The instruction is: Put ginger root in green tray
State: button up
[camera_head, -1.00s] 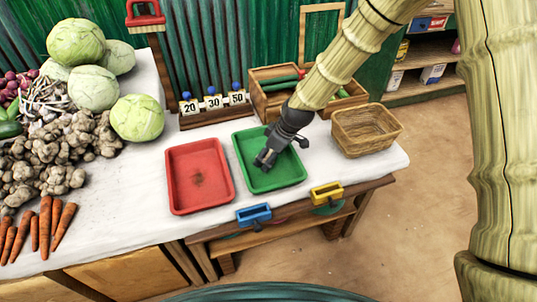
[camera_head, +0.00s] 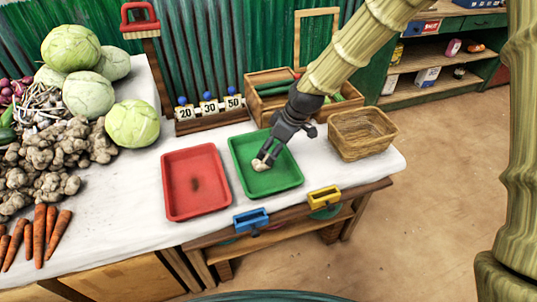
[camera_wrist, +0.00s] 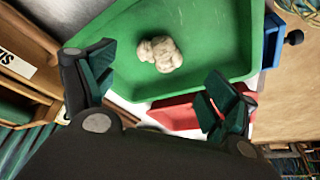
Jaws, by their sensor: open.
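A pale, knobbly ginger root (camera_wrist: 160,54) lies in the green tray (camera_wrist: 215,40) in the wrist view, apart from both fingers. In the head view the ginger root (camera_head: 259,165) shows at the tip of my gripper (camera_head: 268,157), over the left part of the green tray (camera_head: 280,181). In the wrist view my gripper (camera_wrist: 160,98) is open, with its two dark fingers spread wide and nothing between them. Part of the tray floor is hidden behind the gripper in the head view.
A red tray (camera_head: 197,200) sits left of the green one. A wicker basket (camera_head: 362,151) stands to the right. A ginger pile (camera_head: 45,160), cabbages (camera_head: 133,124) and carrots (camera_head: 38,233) fill the left. Number blocks (camera_head: 209,107) and a wooden crate (camera_head: 262,101) stand behind.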

jog(key=shift+v, duration=2.35)
